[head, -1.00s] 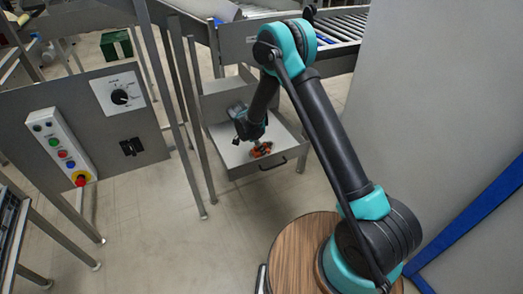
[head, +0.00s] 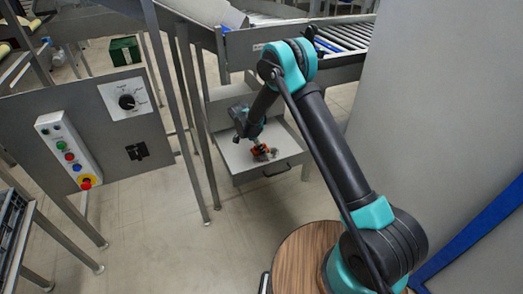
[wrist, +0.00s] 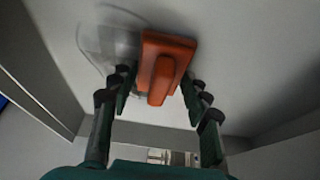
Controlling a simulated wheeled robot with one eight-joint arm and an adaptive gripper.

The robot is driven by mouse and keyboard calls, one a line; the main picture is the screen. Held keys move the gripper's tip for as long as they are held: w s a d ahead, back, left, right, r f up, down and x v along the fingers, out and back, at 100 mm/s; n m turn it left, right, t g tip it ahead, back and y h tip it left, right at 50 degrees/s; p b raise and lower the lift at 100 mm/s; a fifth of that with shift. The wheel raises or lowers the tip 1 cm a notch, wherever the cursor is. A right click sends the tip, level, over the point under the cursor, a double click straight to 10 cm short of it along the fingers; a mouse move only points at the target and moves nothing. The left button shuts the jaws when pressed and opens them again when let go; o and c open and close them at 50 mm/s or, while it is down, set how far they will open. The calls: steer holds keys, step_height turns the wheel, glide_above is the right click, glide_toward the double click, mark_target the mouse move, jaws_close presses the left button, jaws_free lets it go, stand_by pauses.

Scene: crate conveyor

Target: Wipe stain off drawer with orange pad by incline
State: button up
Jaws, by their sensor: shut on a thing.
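The orange pad (head: 260,152) is in the open drawer (head: 294,159), against its floor as far as I can tell. In the wrist view the orange pad (wrist: 178,46) has a raised grip bar between the fingers of my gripper (wrist: 158,82). My gripper is shut on this pad; it also shows in the head view (head: 258,144), reaching down into the drawer. A faint grey stain (wrist: 112,42) with a curved outline lies on the drawer floor beside the pad, on its left in the wrist view. The pad hides whatever is under it.
The drawer's walls (wrist: 45,62) stand around the pad, and its black front handle (head: 277,170) faces me. A roller conveyor (head: 345,38) is behind. A grey control panel (head: 85,120) and metal legs stand left. A large grey wall (head: 440,110) stands right.

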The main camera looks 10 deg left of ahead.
mark_target(263, 162)
steer(key=shift+w+a, duration=0.35)
steer(key=shift+w, duration=0.15)
steer(key=shift+s+a+f, duration=0.1)
steer(key=shift+s+a, duration=0.65)
steer(key=shift+a, duration=0.3)
steer(key=shift+s+d, duration=1.05)
steer(key=shift+s, duration=0.5)
steer(key=shift+s+d, duration=1.05)
steer(key=shift+s, duration=0.55)
steer(key=shift+s+d, duration=1.05)
steer(key=shift+s, duration=0.5)
steer(key=shift+r, duration=3.1)
steer(key=shift+r, duration=0.1)
step_height(263, 162, up, 3)
steer(key=shift+f, duration=0.1)
